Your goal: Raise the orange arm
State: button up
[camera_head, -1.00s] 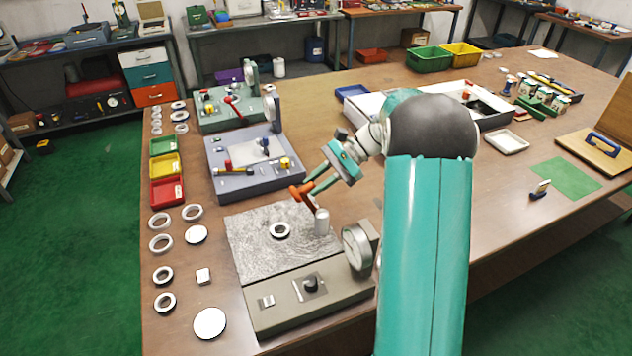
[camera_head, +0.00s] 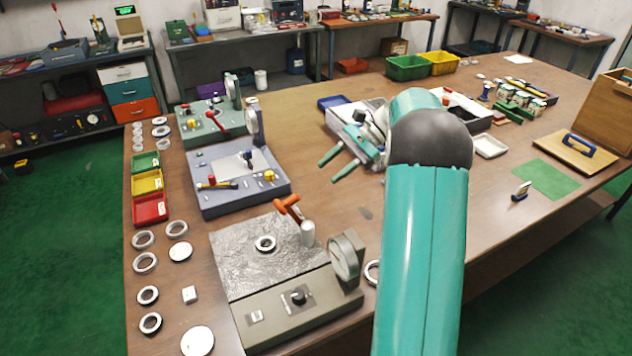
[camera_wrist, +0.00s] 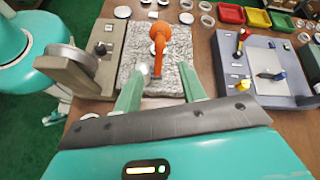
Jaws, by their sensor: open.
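The orange arm (camera_head: 288,207) sits at the top of a silver post (camera_head: 308,233) on the grey bearing gauge (camera_head: 300,297). It slants upward toward the left, above the textured plate and near a bearing ring (camera_head: 265,243) lying there. In the wrist view the orange arm (camera_wrist: 158,35) shows ahead of the fingers, over the plate. My gripper (camera_head: 332,169) is open and empty, behind and to the right of the orange arm, apart from it. In the wrist view my gripper (camera_wrist: 160,77) has its fingers spread wide with nothing between them.
A round dial (camera_head: 345,257) stands at the gauge's right end. A blue-grey device (camera_head: 235,182) and a green device (camera_head: 208,124) stand behind it. Loose rings and red, yellow and green trays (camera_head: 150,208) line the left edge.

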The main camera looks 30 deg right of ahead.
jog(key=shift+v, duration=1.7)
